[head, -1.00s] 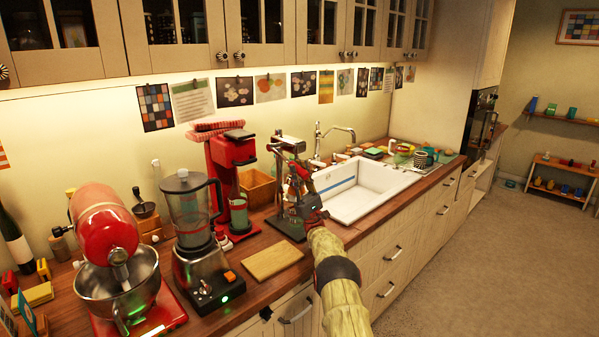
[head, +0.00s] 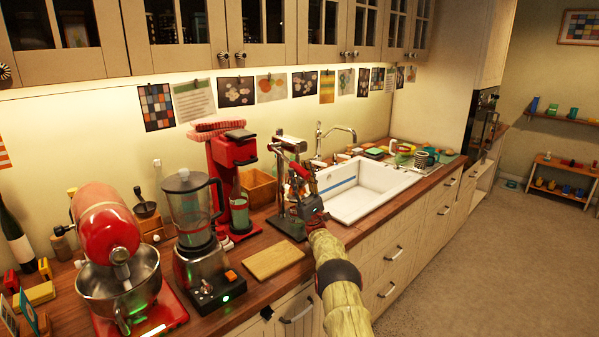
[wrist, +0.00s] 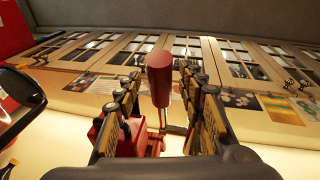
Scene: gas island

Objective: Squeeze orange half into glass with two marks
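The citrus press (head: 290,144) stands on the counter left of the sink, with a grey top and a dark base. My gripper (head: 299,178) is in front of it and hides much of its middle. In the wrist view, a dark red lever handle (wrist: 160,78) rises between my two fingers (wrist: 160,112). The fingers stand apart with gaps on both sides of the handle, so the gripper looks open around it. I cannot make out the orange half or the glass with two marks.
A wooden board (head: 273,260) lies in front. The white sink (head: 375,200) is to the right. Cabinets (head: 290,35) hang above.

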